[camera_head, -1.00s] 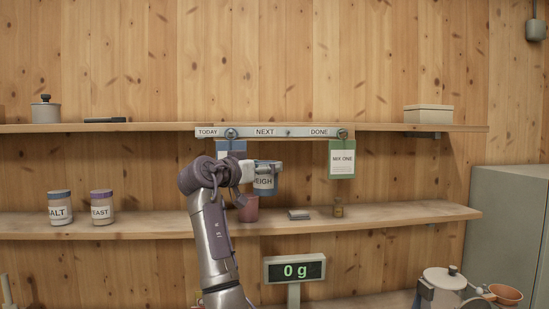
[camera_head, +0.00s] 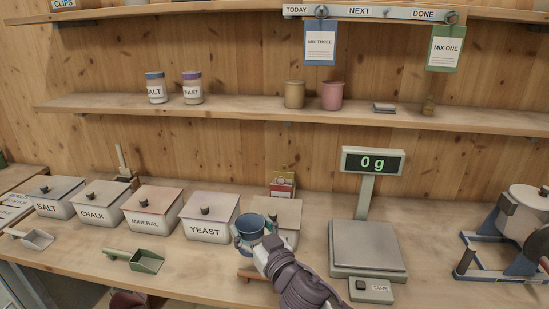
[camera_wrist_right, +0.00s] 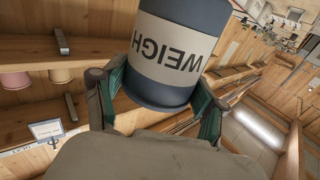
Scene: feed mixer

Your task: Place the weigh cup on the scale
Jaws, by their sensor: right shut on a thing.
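The weigh cup (camera_head: 250,226) is a blue cup, seen from above over the counter. In the right wrist view the cup (camera_wrist_right: 184,50) shows its white band marked WEIGH, between the two fingers. My right gripper (camera_head: 257,240) is shut on it and holds it in front of a lidded bin, left of the scale. The scale (camera_head: 366,246) has a bare, flat grey plate. Its display (camera_head: 373,162) on a post reads 0 g.
Bins marked SALT, CHALK, MINERAL and YEAST (camera_head: 207,217) stand in a row to the left. A green scoop (camera_head: 137,260) lies in front of them. A TARE button box (camera_head: 371,290) sits before the scale. A mixer (camera_head: 516,232) stands at right.

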